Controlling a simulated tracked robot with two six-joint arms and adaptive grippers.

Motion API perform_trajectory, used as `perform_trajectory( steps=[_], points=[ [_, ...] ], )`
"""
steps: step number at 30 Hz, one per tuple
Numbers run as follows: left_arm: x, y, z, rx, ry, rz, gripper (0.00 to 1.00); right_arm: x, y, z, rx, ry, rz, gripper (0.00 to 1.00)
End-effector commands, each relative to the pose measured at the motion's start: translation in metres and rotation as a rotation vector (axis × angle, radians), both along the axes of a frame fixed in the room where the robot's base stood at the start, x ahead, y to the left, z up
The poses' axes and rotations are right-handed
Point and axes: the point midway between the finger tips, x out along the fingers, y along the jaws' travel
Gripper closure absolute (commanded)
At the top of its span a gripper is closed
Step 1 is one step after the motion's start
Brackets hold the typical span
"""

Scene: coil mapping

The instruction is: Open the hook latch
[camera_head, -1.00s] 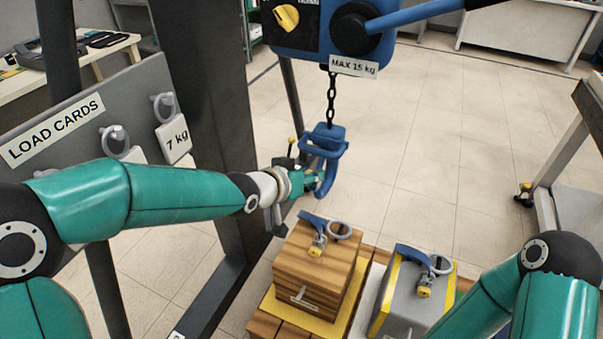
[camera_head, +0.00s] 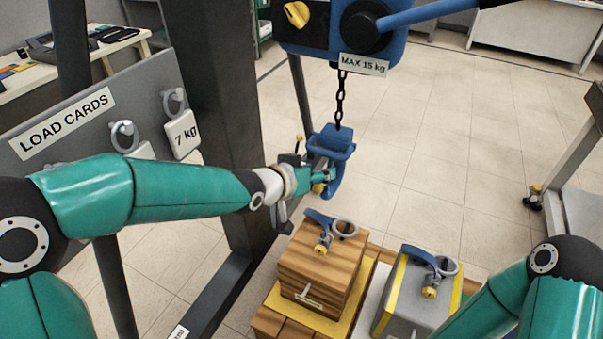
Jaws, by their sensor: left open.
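A blue hook (camera_head: 338,141) hangs on a dark chain (camera_head: 340,100) below the blue hoist (camera_head: 365,18) with the "MAX 15 kg" label. Its curved lower part is partly hidden behind my gripper, and the latch cannot be made out clearly. My left gripper (camera_head: 324,180) is open at the left side of the hook's lower part, very close to it; whether it touches cannot be told. My right arm comes in at the lower right, but its gripper is out of view.
A wooden crate (camera_head: 315,278) and a grey case (camera_head: 405,300) with blue hooks and rings on top stand below the hook. A grey board labelled "LOAD CARDS" (camera_head: 65,123) and a dark post (camera_head: 215,110) are at left.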

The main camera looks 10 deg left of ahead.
Motion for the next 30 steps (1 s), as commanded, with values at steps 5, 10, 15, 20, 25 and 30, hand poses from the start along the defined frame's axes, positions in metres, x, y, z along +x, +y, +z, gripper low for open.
perform_trajectory(
  steps=[5,10,15,20,25,30],
  points=[
    [-0.019,0.012,0.013,-0.001,-0.004,0.002,0.49,0.000,0.000,0.000,0.000,0.000,0.000,1.00],
    [-0.047,0.029,0.031,0.000,-0.006,0.001,0.49,0.000,0.000,0.000,0.000,0.000,0.000,1.00],
    [-0.069,0.043,0.044,0.000,-0.005,0.001,0.49,0.000,0.000,0.000,0.000,0.000,0.000,1.00],
    [-0.079,0.048,0.050,-0.001,-0.004,0.001,0.49,0.000,0.000,0.000,0.000,0.000,0.000,1.00],
    [-0.084,0.052,0.053,-0.002,-0.003,0.002,0.49,0.000,0.000,0.000,0.000,0.000,0.000,1.00],
    [-0.085,0.052,0.053,-0.001,-0.002,0.002,0.49,0.000,0.000,0.000,0.000,0.000,0.000,1.00]
  ],
)
